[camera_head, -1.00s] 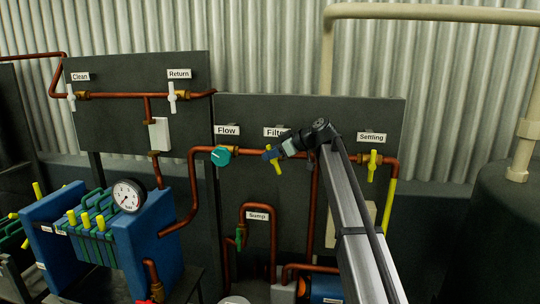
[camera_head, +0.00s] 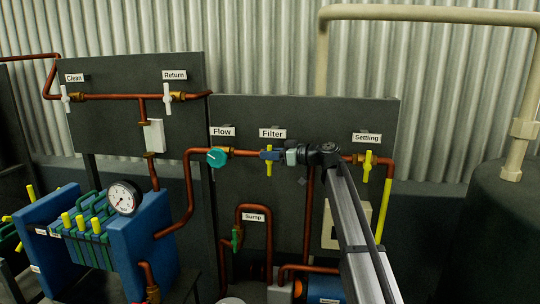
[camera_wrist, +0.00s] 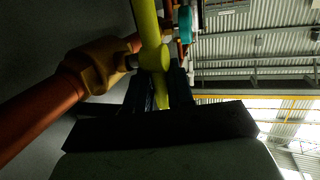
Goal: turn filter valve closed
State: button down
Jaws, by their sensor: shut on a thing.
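The filter valve's yellow handle (camera_head: 269,169) stands upright below the "Filter" label (camera_head: 272,133), across the copper pipe. In the wrist view the yellow handle (camera_wrist: 151,50) runs up from between the fingers, beside a brass fitting on the pipe (camera_wrist: 97,66). My gripper (camera_head: 270,155) is shut on the handle near its middle, coming in from the right. Its blue fingers cover the handle's centre and part of the valve body. In the wrist view my gripper (camera_wrist: 160,92) has a dark finger on each side of the handle.
The teal flow valve (camera_head: 217,157) is close on the left along the same pipe. The yellow settling valve (camera_head: 367,166) stands to the right, behind my arm. The green sump valve (camera_head: 237,238) is below. The dark panel (camera_head: 285,190) lies close behind.

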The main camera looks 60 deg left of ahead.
jog(key=c, duration=1.1)
grip_release()
jog(key=v, duration=1.3)
jog(key=shift+w+d, duration=0.2)
jog(key=shift+d, duration=0.15)
